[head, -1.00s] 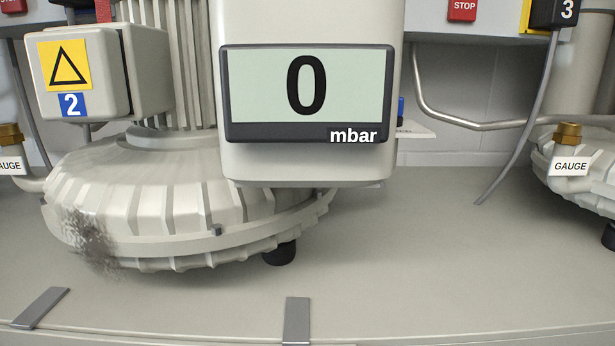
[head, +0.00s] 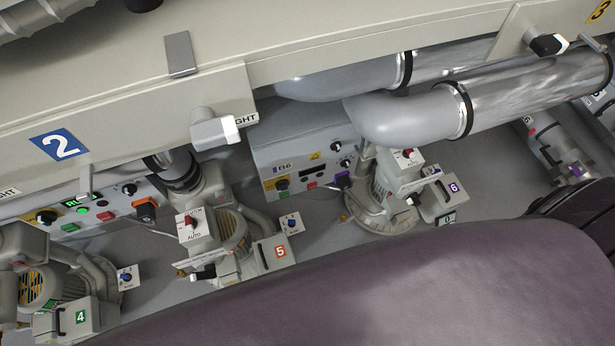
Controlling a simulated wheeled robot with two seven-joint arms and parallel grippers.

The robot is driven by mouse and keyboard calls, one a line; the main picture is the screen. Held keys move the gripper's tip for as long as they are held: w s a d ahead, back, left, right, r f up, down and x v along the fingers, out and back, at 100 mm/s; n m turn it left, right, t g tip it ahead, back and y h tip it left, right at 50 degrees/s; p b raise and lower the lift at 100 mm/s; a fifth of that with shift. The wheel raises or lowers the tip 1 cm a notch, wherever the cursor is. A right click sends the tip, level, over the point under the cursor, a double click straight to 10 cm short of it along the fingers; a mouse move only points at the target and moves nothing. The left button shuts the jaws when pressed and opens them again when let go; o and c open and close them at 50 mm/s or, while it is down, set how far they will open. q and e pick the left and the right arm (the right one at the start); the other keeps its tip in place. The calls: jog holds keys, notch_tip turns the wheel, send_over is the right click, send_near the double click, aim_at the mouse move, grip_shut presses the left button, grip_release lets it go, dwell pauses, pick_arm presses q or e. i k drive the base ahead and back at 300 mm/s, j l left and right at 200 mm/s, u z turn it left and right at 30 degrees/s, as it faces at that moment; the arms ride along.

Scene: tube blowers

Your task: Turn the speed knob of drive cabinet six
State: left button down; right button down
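A grey drive cabinet (head: 264,154) with a label that seems to read B6 stands low in the middle of the head view. Its face is small and tilted. It carries a black knob on a yellow plate (head: 282,184), a dark display (head: 312,171), a red button (head: 311,185) and two small dark knobs, an upper one (head: 336,146) and a lower one (head: 345,163). A purple connector (head: 343,180) sits at its lower right. I cannot read which knob is the speed knob. Neither of my grippers is in view.
A long beige shelf edge with a blue 2 plate (head: 60,145) and silver pipes (head: 530,90) hang over the cabinet. Blowers stand on both sides, with a purple 6 plate (head: 454,188), an orange 5 plate (head: 280,252) and a green 4 plate (head: 80,317). Another cabinet (head: 95,210) is at left.

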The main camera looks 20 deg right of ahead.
aim_at(345, 163)
jog(key=z, duration=1.05)
jog(key=l+u, duration=0.15)
jog(key=u, duration=0.25)
jog(key=i+l+u, duration=0.1)
jog(key=u, duration=0.25)
jog(key=l+u, duration=0.4)
jog(key=j, duration=0.1)
